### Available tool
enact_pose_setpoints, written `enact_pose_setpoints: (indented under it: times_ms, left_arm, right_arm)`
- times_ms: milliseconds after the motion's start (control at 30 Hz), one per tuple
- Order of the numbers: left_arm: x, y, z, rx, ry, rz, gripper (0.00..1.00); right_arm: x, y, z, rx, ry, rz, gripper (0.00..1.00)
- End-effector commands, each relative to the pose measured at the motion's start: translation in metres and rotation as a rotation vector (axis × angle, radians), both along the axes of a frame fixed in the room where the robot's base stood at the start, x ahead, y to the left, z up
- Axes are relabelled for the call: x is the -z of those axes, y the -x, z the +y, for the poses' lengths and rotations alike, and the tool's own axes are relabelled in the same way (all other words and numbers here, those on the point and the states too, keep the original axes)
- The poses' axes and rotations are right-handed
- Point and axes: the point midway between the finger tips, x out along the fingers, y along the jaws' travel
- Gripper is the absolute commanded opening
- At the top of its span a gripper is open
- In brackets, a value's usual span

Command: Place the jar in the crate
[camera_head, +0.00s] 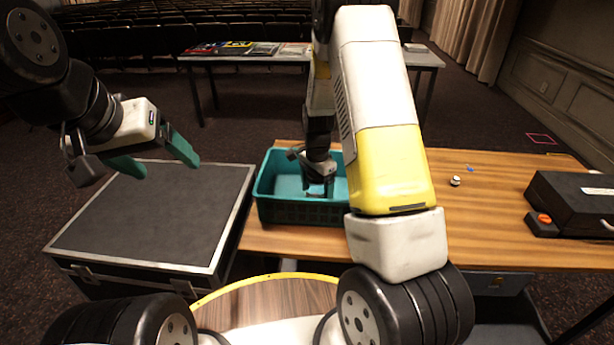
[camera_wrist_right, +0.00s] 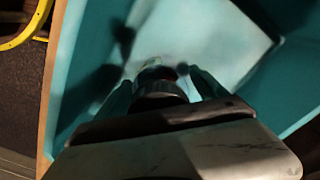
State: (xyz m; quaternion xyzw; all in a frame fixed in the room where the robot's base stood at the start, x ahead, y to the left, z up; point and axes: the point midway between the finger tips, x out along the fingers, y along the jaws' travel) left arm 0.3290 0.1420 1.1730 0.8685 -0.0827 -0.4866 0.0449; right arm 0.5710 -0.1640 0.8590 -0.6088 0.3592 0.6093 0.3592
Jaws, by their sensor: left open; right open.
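The teal crate (camera_head: 295,212) stands on the left part of the wooden table, and its inside fills much of the right wrist view (camera_wrist_right: 88,45). My right gripper (camera_head: 319,191) reaches down inside the crate, with its fingers apart. In the right wrist view, a small object that looks like the jar (camera_wrist_right: 150,63), pale and greenish with a dark part, shows between the fingers near the crate floor. It is partly hidden by the gripper, and I cannot tell whether it touches a finger. My left gripper (camera_head: 167,167) is open and empty above the black case.
A black flight case (camera_head: 150,215) stands left of the table. The table's middle right is mostly clear.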

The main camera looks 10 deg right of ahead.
Motion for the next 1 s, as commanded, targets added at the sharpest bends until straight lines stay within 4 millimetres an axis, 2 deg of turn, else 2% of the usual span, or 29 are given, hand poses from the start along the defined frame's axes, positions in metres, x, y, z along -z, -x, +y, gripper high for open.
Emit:
enact_pose_setpoints:
  times_ms: [167, 500, 767, 867, 1000]
  left_arm:
    - [0.0, 0.0, 0.0, 0.0, 0.0, 0.0, 0.75]
    - [0.0, 0.0, 0.0, 0.0, 0.0, 0.0, 0.75]
    - [0.0, 0.0, 0.0, 0.0, 0.0, 0.0, 0.75]
    - [0.0, 0.0, 0.0, 0.0, 0.0, 0.0, 0.75]
    - [0.0, 0.0, 0.0, 0.0, 0.0, 0.0, 0.75]
  right_arm:
    - [-0.021, -0.001, 0.0, -0.001, 0.0, -0.004, 0.81]
    - [-0.093, -0.001, 0.0, 0.0, -0.001, -0.005, 0.81]
    - [-0.122, 0.0, 0.0, -0.004, -0.002, -0.004, 0.81]
    - [-0.137, 0.007, 0.001, -0.036, -0.021, -0.023, 0.81]
    - [-0.182, 0.032, 0.004, -0.166, -0.072, -0.097, 0.81]
